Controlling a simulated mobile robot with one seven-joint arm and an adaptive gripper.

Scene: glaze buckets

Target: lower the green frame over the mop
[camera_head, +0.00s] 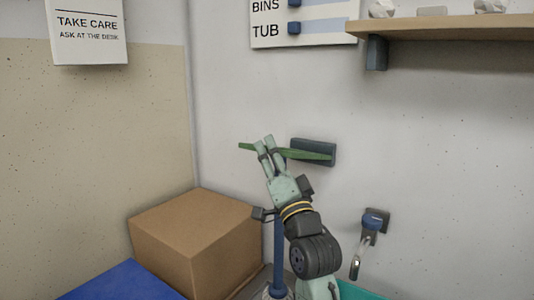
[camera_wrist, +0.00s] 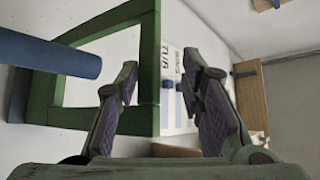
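The green frame (camera_head: 310,155) shows nearly edge-on in the head view, as a thin level bar beside my gripper (camera_head: 263,143). In the wrist view the frame (camera_wrist: 75,33) is a square ring on the left. One side of it lies between the two fingers of my gripper (camera_wrist: 160,75). Clear space shows between that side and the right finger, so the fingers look open around it. The mop's blue handle (camera_head: 278,250) stands upright below my gripper. Its end (camera_wrist: 60,54) overlaps the frame in the wrist view.
A dark wall bracket (camera_head: 325,151) is right behind the frame; I cannot tell whether they touch. A cardboard box (camera_head: 195,240) stands left of the mop. A wall hook (camera_head: 375,222) is at the right. A wooden shelf (camera_head: 450,28) is at upper right.

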